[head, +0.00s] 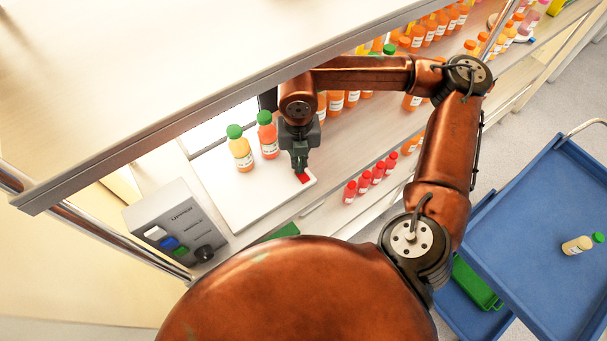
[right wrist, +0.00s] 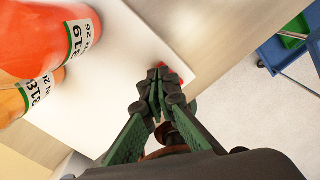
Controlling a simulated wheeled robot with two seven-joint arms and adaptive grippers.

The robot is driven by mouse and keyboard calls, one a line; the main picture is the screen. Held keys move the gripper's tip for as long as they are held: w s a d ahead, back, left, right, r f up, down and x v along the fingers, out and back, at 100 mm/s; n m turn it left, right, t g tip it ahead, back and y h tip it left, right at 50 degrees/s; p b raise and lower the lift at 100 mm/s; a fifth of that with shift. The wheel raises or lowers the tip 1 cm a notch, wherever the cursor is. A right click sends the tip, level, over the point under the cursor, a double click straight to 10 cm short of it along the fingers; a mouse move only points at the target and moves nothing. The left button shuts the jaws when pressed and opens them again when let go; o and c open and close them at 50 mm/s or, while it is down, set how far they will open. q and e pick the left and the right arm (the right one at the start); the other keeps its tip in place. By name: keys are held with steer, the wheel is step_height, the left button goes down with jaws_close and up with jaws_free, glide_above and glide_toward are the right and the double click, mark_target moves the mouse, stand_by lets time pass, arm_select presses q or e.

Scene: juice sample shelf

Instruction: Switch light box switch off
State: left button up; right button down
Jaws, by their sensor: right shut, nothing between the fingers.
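The white light box (head: 250,195) lies on the shelf, and its pale top also shows in the right wrist view (right wrist: 100,120). Its red switch (head: 304,178) sits at the right corner. My right gripper (head: 300,170) is shut and empty, pointing down at the switch. In the right wrist view its closed fingertips (right wrist: 158,76) overlap the red switch (right wrist: 175,77) and partly hide it. I cannot tell whether they touch, or which way the switch is set. My left gripper is not in view.
Two green-capped bottles, one yellow (head: 240,150) and one orange-red (head: 268,136), stand on the light box beside my gripper. A grey control unit (head: 175,228) is at left. Red-capped vials (head: 364,182) stand lower right. A blue cart (head: 550,200) is at right.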

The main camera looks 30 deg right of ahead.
steer(key=shift+f+b, duration=0.45)
steer(key=shift+f, duration=0.05)
stand_by(0.3)
steer(key=shift+r+p, duration=1.5)
steer(key=shift+r, duration=2.05)
